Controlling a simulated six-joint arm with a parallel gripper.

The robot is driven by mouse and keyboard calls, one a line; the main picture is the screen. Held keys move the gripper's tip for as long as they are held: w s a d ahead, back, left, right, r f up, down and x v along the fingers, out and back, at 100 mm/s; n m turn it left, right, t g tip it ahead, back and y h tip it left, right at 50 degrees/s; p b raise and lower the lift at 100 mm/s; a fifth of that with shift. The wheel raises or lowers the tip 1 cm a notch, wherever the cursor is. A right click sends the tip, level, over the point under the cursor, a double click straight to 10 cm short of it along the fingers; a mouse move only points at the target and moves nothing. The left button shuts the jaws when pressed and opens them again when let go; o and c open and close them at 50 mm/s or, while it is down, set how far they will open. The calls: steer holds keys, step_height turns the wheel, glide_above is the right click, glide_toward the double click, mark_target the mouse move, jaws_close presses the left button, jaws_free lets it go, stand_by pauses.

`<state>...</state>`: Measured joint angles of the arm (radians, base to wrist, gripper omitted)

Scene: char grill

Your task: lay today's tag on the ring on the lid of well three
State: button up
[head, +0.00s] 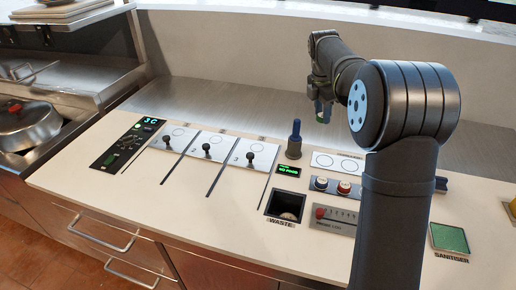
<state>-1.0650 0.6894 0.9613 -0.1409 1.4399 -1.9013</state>
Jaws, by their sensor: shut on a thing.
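My gripper (322,113) hangs above the back of the counter, right of the lids, pointing down. It is shut on a small pale green thing (320,119), perhaps the tag; its face is too small to read. Three white lids lie in a row: left (167,143), middle (203,153) and right (240,161). The lid numbers are too small to read surely. My gripper is well apart from all lids.
A blue-handled tool (295,140) stands upright between the right lid and my gripper. A white plate with two rings (338,163), two round buttons (332,186), a waste opening (286,191) and a green sanitiser pad (449,238) lie right. The counter front (150,205) is clear.

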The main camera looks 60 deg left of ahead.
steer(key=s+a+n, duration=0.5)
steer(key=s+a, duration=0.3)
steer(key=a, duration=0.2)
steer(key=n, duration=0.1)
glide_above(257, 148)
step_height(257, 148, down, 4)
steer(key=shift+y, duration=0.4)
step_height(257, 148, down, 5)
steer(key=shift+s+r, duration=0.1)
steer(key=shift+s, duration=0.05)
steer(key=shift+f, duration=2.8)
steer(key=shift+f, duration=0.2)
steer(key=o, duration=1)
steer(key=shift+r, duration=0.1)
